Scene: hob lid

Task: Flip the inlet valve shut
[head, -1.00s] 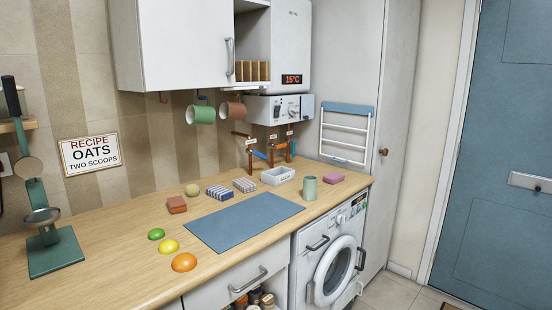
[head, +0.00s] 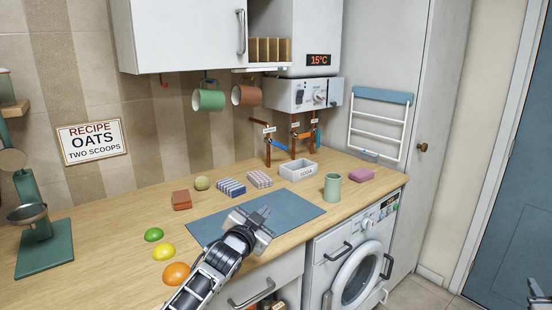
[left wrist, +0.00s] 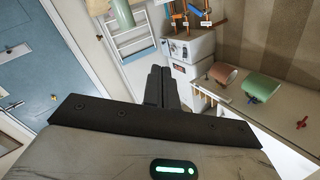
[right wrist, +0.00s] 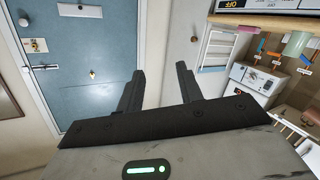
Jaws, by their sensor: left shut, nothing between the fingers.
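Copper pipes (head: 293,138) with small white labels run down under the boiler to the back of the worktop. Another orange lever and a blue part show on the pipes further right. The labels are too small to read, so I cannot tell which valve is the inlet. My left gripper (head: 264,214) is shut and empty above the blue mat, well short of the pipes; its fingers (left wrist: 158,84) are together. My right gripper (right wrist: 158,78) is open and empty, away at the right.
A white tray (head: 299,170), a green cup (head: 332,187) and a pink sponge (head: 361,174) stand near the pipes. Two mugs (head: 208,100) hang from hooks left of the boiler controls (head: 305,94). The blue mat (head: 290,204) is otherwise clear.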

